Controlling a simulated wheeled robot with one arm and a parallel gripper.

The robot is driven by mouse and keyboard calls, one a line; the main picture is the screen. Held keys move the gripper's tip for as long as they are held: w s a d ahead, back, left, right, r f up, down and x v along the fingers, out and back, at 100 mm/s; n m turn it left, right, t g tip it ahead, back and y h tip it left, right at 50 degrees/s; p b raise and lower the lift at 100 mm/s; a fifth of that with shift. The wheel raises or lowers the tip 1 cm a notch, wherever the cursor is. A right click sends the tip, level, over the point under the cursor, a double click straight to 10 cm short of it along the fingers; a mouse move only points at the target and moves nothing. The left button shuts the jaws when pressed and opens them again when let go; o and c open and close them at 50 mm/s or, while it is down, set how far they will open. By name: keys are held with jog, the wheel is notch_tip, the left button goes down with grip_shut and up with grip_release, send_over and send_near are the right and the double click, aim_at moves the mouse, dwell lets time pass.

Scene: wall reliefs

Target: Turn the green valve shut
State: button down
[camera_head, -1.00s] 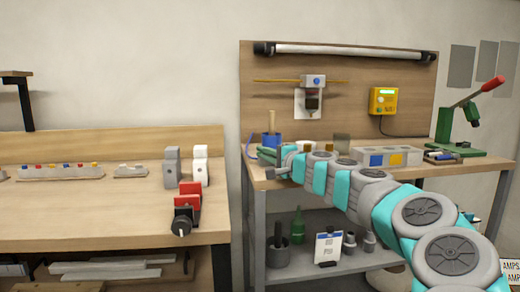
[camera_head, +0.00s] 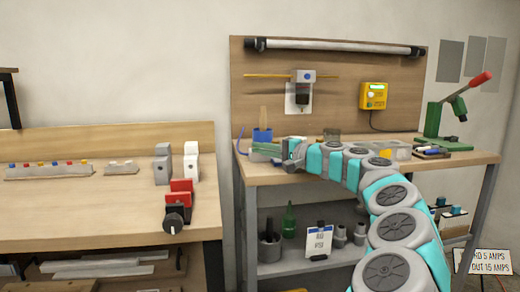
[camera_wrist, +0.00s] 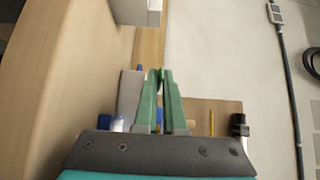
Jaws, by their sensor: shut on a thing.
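No green valve can be made out in either view. My gripper (camera_head: 252,150) reaches left over the near left corner of the right bench, beside a blue cup (camera_head: 262,135). Its green fingers show in the wrist view (camera_wrist: 159,75), close together with a thin gap between them. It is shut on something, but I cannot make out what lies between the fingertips. A grey box with a blue knob (camera_head: 306,76) is on the back panel, with a yellow rod (camera_head: 265,75) across it, apart from my gripper.
A green press with a red handle (camera_head: 436,120) stands at the right bench's far end. A yellow box (camera_head: 374,96) hangs on the panel. The left bench (camera_head: 80,205) holds a red and black clamp (camera_head: 179,190) and grey and white blocks (camera_head: 162,165). A green bottle (camera_head: 289,220) stands on the lower shelf.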

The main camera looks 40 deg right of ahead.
jog(key=shift+d, duration=0.1)
jog(key=c, duration=1)
grip_release()
jog(key=shift+f, duration=0.1)
jog(key=shift+w, duration=0.1)
jog(key=shift+a, duration=0.2)
